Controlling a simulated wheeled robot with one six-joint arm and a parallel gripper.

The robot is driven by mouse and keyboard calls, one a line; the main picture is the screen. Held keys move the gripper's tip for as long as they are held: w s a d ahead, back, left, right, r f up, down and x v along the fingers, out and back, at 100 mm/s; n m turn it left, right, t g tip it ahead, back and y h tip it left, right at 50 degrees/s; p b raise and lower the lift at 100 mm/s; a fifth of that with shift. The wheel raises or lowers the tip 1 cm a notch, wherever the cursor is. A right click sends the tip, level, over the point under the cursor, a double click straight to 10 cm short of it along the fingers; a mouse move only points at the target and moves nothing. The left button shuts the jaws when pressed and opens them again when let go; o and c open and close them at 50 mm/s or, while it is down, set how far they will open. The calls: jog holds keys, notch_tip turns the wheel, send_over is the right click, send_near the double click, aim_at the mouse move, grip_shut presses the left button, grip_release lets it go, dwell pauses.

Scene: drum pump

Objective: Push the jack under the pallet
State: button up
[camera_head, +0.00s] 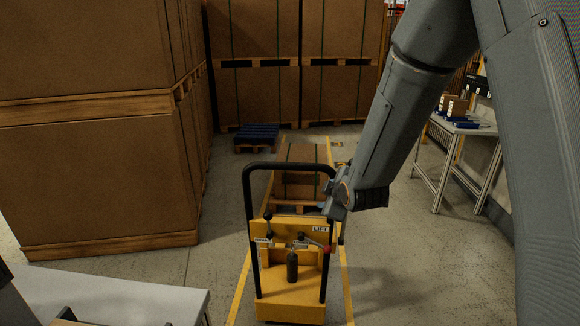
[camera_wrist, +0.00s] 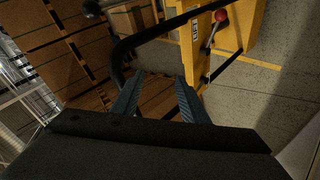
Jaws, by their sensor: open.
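The yellow jack (camera_head: 290,305) stands upright on the floor, with a black looped handle (camera_head: 248,205), a LIFT label and a red-knobbed lever (camera_head: 326,249). Its yellow body also shows in the wrist view (camera_wrist: 238,28). Just behind it is a wooden pallet (camera_head: 290,209) carrying a strapped brown carton (camera_head: 300,165). The jack's forks are hidden, so I cannot tell how far they reach under the pallet. My gripper (camera_head: 331,200) is at the handle's right upright. In the wrist view its two fingers (camera_wrist: 158,100) are apart, with the black handle bar (camera_wrist: 165,34) close beyond their tips.
Tall cartons on pallets (camera_head: 100,180) stand at the left, with more (camera_head: 300,60) at the back. A white table (camera_head: 130,293) is front left, a workbench (camera_head: 462,125) right. Yellow lines (camera_head: 346,285) flank the jack; floor at right is clear.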

aim_at(292, 168)
jog(key=w+a+r+n+t+y, duration=0.1)
jog(key=w+a+n, duration=0.1)
jog(key=w+a, duration=0.1)
jog(key=w+a+n+t+y+p, duration=0.1)
jog(key=w+a+n, duration=0.1)
jog(key=w+a, duration=0.2)
jog(key=w+a+r+n+t+y, duration=0.1)
jog(key=w+a+n, duration=0.1)
jog(key=w+a, duration=0.2)
jog(key=shift+w+r+n+t+p, duration=0.15)
jog(key=shift+w+t+p, duration=0.05)
jog(key=shift+w, duration=0.3)
jog(key=shift+w+r+n+t+p, duration=0.15)
jog(key=shift+w+t, duration=0.05)
jog(key=shift+w, duration=0.3)
grip_shut()
